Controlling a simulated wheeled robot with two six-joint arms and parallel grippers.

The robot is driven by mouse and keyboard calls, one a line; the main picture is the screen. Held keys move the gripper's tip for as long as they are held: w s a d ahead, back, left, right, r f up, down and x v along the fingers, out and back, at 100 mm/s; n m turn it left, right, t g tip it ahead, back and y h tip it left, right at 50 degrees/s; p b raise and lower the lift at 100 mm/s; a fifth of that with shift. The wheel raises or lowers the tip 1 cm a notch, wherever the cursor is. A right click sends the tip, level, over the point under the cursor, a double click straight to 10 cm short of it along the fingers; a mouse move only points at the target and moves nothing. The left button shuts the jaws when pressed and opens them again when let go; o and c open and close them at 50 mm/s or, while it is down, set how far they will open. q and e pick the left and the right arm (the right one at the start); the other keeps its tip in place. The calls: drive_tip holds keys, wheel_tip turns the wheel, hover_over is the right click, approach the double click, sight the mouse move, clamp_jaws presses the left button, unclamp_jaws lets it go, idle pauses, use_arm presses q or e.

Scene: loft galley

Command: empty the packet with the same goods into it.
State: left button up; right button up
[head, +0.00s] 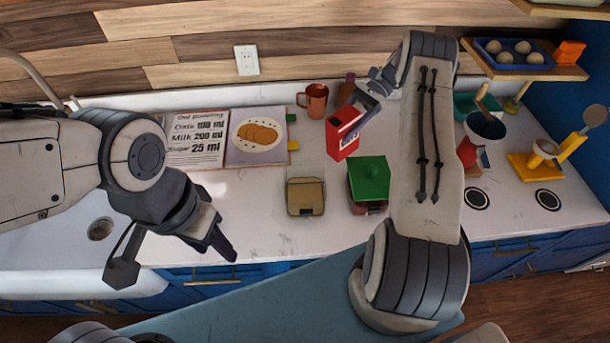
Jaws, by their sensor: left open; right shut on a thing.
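A red packet (341,137) with a pale patch on its face is held above the back of the counter. My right gripper (366,103) is shut on its upper right side, and the packet looks slightly tilted. To its lower right stands a reddish container (368,208) with a green top (369,178). Left of that is a tan-topped container (305,194). Whether either is open, and what is inside, I cannot tell. My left gripper (172,256) is open and empty over the front counter edge, left of both containers.
An open recipe book (193,142) lies at the back left, with a copper mug (313,100) right of it. A red and white item (467,155), partly hidden by my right arm, and a yellow scale (530,162) are at right. Clear counter lies left of the tan container.

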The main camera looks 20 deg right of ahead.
sight(331, 133)
drive_tip(key=shift+s+a+r+h+p, duration=0.15)
drive_tip(key=shift+a+r+h+p, duration=0.25)
drive_tip(key=shift+h+p, duration=0.2)
drive_tip(key=shift+s+a+t+h+p, duration=0.1)
drive_tip(key=shift+a+t+h+p, duration=0.3)
drive_tip(key=shift+h+p, duration=0.25)
drive_tip(key=shift+s+a+f+t+h, duration=0.2)
drive_tip(key=shift+a+t+h, duration=0.1)
drive_tip(key=shift+a+h, duration=0.45)
drive_tip(key=shift+s+a+f+h, duration=0.2)
drive_tip(key=shift+a+h, duration=0.25)
drive_tip(key=shift+h, duration=0.45)
drive_tip(key=shift+a+f+t+h+b, duration=0.15)
drive_tip(key=shift+t+h+b, duration=0.15)
drive_tip(key=shift+t+b, duration=0.1)
drive_tip(key=shift+a+f+t+h+b, duration=0.1)
drive_tip(key=shift+f+t+h+b, duration=0.1)
drive_tip(key=shift+f+h+b, duration=0.35)
drive_tip(key=shift+a+f+t+h+b, duration=0.1)
drive_tip(key=shift+f+t+h+b, duration=0.15)
drive_tip(key=shift+h+b, duration=0.5)
use_arm(q)
drive_tip(key=shift+r, duration=0.2)
use_arm(e)
drive_tip(key=shift+s, duration=0.1)
